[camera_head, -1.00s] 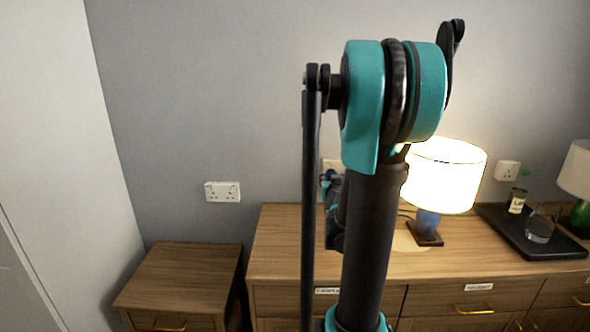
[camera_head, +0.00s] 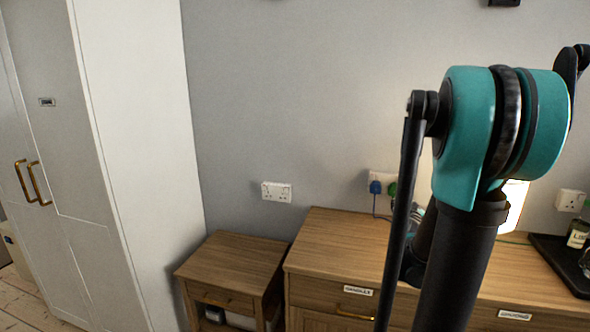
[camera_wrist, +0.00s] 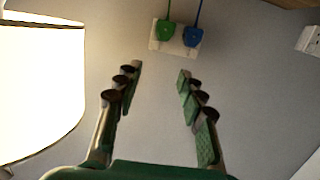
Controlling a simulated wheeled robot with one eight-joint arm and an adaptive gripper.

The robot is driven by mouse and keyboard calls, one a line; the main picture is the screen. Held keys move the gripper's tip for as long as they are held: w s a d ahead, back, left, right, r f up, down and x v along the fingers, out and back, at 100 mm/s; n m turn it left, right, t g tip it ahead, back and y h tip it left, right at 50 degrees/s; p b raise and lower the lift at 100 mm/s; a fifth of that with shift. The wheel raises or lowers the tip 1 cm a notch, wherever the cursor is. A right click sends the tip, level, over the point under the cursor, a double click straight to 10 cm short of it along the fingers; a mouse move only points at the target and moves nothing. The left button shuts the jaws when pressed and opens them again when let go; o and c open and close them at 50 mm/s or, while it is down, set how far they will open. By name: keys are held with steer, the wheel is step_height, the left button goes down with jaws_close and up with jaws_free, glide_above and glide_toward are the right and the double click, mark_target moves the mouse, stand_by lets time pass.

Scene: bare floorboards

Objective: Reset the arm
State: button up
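My gripper (camera_wrist: 160,100) shows in the wrist view, with its two fingers spread wide apart and nothing between them. Beyond the fingertips, at the top of that view, is a wall socket (camera_wrist: 176,47) with a green plug (camera_wrist: 165,30) and a blue plug (camera_wrist: 192,36) in it. A lit lamp shade (camera_wrist: 40,85) fills the left of the wrist view, beside the left finger. In the head view my teal and black arm stands raised on the right, and the gripper is hidden there.
A wooden dresser (camera_head: 345,245) stands against the wall, its right part behind my arm. A low bedside cabinet (camera_head: 235,262) is left of it. A white wardrobe (camera_head: 130,150) stands at the left. A black tray (camera_head: 562,265) lies on the dresser's right end.

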steer(key=s+a+f+n+g+y, duration=0.35)
steer(key=s+a+f+g, duration=0.25)
steer(key=s+a+f, duration=0.65)
steer(key=s+a+f+g, duration=0.2)
steer(key=s, duration=0.4)
steer(key=s+a+f+g, duration=0.3)
steer(key=s, duration=0.4)
steer(key=shift+s+f+g+y, duration=0.25)
steer(key=shift+f+g+y, duration=0.05)
steer(key=shift+f+y, duration=0.05)
